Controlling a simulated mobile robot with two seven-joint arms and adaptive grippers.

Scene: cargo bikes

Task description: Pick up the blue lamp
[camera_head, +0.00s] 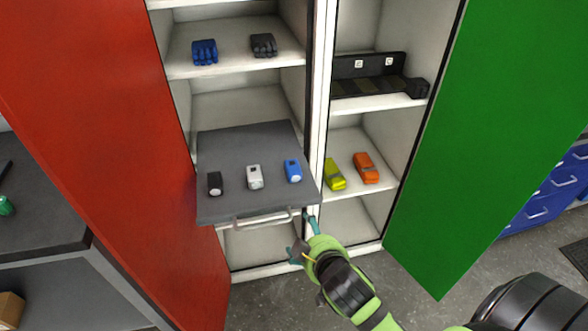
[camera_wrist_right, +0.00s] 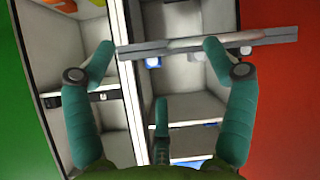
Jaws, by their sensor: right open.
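The blue lamp (camera_head: 293,171) lies on a pulled-out grey shelf (camera_head: 245,140), at the right end of a row with a white lamp (camera_head: 255,177) and a black lamp (camera_head: 214,183). My right gripper (camera_head: 304,238) is open and empty, in front of and below the shelf's front right corner, apart from the lamp. In the wrist view, which is upside down, the open fingers (camera_wrist_right: 160,75) spread before the shelf's front edge (camera_wrist_right: 210,45), and a small blue part, likely the blue lamp (camera_wrist_right: 153,62), shows just past that edge. My left gripper is out of view.
A handle (camera_head: 265,219) sticks out from the shelf front. The red door (camera_head: 95,130) and green door (camera_head: 490,120) stand open at either side. Yellow (camera_head: 335,174) and orange (camera_head: 366,168) lamps lie in the right compartment. Gloves (camera_head: 204,52) lie on the shelf above.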

